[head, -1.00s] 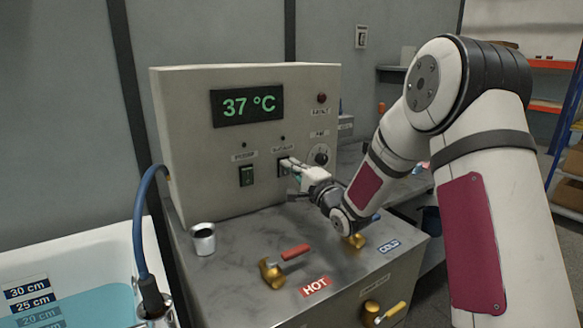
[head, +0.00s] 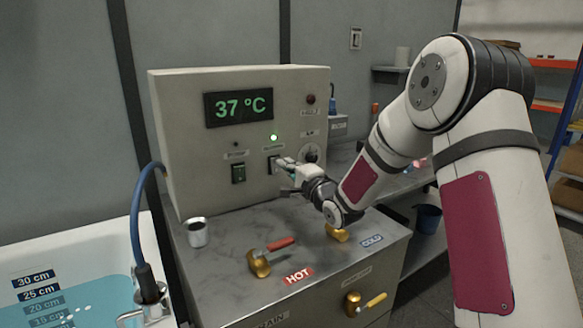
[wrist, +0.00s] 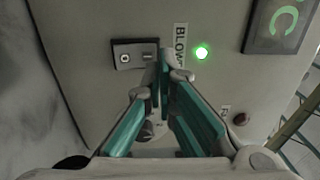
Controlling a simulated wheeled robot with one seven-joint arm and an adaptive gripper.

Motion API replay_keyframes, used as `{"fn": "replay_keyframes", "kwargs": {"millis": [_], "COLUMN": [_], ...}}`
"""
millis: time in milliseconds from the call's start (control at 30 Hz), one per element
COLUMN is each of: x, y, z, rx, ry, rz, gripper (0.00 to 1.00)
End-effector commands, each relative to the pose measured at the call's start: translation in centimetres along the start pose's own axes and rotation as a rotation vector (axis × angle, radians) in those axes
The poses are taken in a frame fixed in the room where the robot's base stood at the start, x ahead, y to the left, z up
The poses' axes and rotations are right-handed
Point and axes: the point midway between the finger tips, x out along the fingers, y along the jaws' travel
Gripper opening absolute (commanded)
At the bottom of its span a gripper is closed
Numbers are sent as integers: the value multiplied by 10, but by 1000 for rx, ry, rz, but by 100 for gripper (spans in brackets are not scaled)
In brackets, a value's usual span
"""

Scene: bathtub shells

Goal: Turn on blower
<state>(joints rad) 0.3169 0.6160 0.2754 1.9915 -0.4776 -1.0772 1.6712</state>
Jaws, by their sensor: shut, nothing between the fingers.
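The blower switch (head: 272,165) is on the front of the beige control box (head: 185,150), under a label and a green lamp (head: 274,138) that is lit. The wrist view shows the switch plate (wrist: 135,53), the partly hidden label reading "BLOW" (wrist: 180,38) and the lit lamp (wrist: 201,51). My gripper (head: 284,165) is shut and empty, its tips at the switch's upper end; the wrist view shows the gripper tips (wrist: 165,58) together there. I cannot tell whether they touch the switch. The tips hide part of it.
A second switch (head: 238,173) with a dark lamp is to the left. A dial (head: 312,153) is to the right. A metal cup (head: 197,232) and hot and cold valves (head: 260,262) stand on the steel counter below. A tub (head: 30,258) with water is at left.

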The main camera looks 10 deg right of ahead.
Motion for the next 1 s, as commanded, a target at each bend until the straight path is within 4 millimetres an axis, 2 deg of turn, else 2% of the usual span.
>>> {"fn": "replay_keyframes", "kwargs": {"millis": [267, 700, 1000], "x": [-29, -89, -98], "y": [-7, -20, -21], "z": [0, 0, 1], "rx": [-1, -1, -1], "ry": [3, 2, 0], "rz": [1, 0, 0], "gripper": [0, 0, 0]}}
